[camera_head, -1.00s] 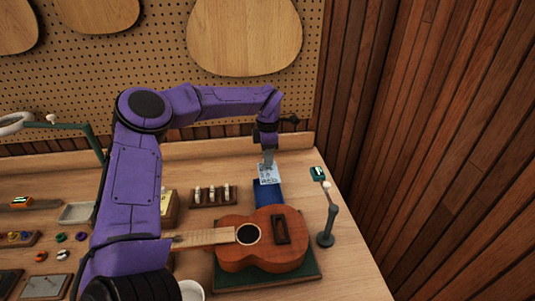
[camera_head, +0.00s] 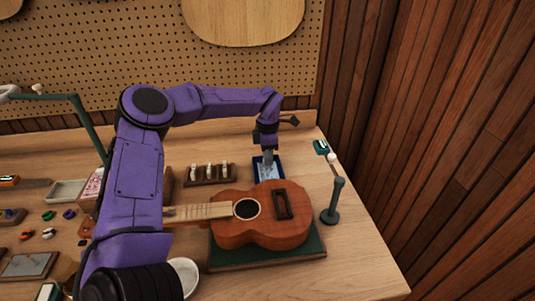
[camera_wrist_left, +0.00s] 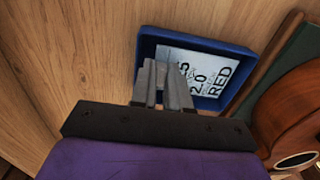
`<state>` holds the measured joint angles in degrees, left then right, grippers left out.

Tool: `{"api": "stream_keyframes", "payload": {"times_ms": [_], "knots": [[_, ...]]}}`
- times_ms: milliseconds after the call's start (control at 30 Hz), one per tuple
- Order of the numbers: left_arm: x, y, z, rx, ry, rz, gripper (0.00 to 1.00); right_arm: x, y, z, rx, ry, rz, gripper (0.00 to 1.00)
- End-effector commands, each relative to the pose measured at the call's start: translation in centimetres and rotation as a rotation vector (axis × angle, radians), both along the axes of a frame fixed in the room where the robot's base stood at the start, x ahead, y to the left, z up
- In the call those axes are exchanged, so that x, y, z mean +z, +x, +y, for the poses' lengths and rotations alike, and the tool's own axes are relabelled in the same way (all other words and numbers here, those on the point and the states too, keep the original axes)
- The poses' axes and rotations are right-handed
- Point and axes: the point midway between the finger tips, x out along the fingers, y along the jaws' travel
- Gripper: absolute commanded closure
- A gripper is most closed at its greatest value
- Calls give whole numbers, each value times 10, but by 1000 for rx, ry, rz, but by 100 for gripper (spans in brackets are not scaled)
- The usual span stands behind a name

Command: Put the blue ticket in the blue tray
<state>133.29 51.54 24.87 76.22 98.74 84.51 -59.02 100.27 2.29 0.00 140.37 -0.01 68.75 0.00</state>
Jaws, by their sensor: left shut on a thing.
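A pale ticket (camera_head: 270,172) with dark print is at the blue tray behind the ukulele. In the left wrist view the ticket (camera_wrist_left: 212,75) lies inside the tray's outline, with print that seems to read "RED" and "20". The blue tray (camera_wrist_left: 240,49) has a low rim around it. My left gripper (camera_head: 268,157) points down over the tray. It is shut on the ticket's near edge, its fingers (camera_wrist_left: 166,78) covering that part. Whether the ticket touches the tray floor is hard to tell. My right gripper is out of view.
A ukulele (camera_head: 258,232) on a green mat (camera_head: 265,257) lies just in front of the tray. A small stand with a green clip (camera_head: 321,147) is to the right. A wooden rack (camera_head: 210,173) is to the left. Bare bench lies at the front right.

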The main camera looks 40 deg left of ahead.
Motion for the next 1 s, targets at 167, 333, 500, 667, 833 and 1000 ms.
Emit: {"api": "stream_keyframes", "payload": {"times_ms": [167,333,500,667,833,1000], "knots": [[-2,0,0,0,0,0,100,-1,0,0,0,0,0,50],[-2,0,0,0,0,0,100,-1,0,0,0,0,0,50],[-2,0,0,0,0,0,100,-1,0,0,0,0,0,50],[-1,0,0,0,-1,1,100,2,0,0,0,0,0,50],[-2,0,0,1,0,1,100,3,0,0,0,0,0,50],[-2,0,0,0,-1,1,62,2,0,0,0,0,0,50]]}}
